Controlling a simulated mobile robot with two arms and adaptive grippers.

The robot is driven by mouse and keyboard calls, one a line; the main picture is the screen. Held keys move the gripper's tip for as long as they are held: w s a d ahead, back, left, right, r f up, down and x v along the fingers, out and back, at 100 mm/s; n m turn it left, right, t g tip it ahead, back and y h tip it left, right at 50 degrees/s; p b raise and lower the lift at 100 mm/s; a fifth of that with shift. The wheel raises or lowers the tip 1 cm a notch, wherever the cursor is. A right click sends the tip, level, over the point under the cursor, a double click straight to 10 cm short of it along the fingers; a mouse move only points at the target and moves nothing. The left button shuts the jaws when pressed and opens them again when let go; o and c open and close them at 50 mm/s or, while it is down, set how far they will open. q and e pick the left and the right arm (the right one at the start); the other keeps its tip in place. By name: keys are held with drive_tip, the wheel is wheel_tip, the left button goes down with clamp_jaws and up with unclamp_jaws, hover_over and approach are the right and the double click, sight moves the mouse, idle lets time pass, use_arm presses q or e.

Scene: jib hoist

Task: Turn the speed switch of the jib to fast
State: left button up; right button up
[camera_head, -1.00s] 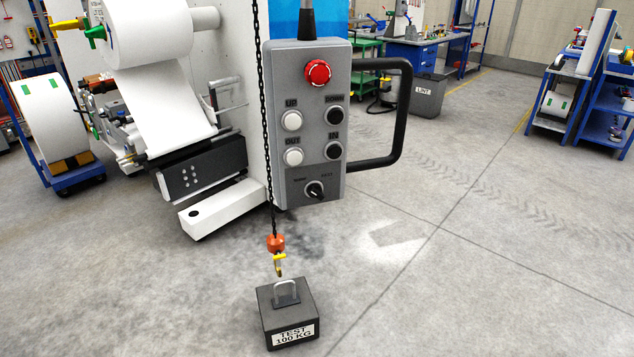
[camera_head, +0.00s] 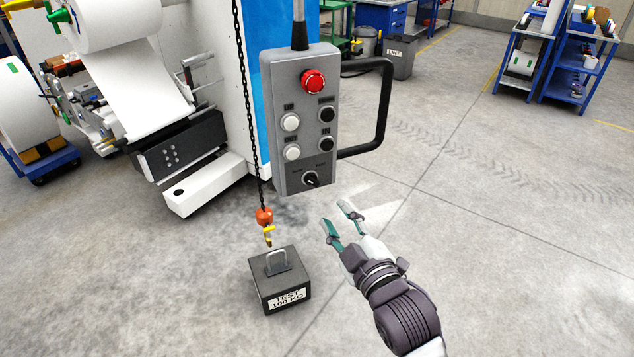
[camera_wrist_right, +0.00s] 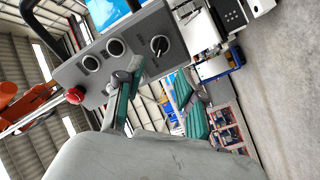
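The grey jib pendant (camera_head: 293,163) hangs upright in the head view. Its black speed switch (camera_head: 310,179) is a small rotary knob at the bottom, between a left label and a right label too small to read surely. I cannot tell surely which label the knob points to. My right gripper (camera_head: 334,214) is open and empty, below and right of the switch, apart from it. In the right wrist view the switch (camera_wrist_right: 160,45) shows beyond the fingertips, near the gap between the two teal-padded fingers (camera_wrist_right: 158,72). My left gripper is not in view.
The pendant carries a red stop button (camera_head: 314,81), several white and black push buttons, and a black side handle (camera_head: 387,105). A chain with an orange hook block (camera_head: 264,216) hangs beside it, above a dark test weight (camera_head: 279,284).

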sight(313, 183)
drive_tip(key=p+x, duration=0.2)
drive_tip(key=x, duration=0.8)
drive_tip(key=shift+a, duration=0.15)
clamp_jaws()
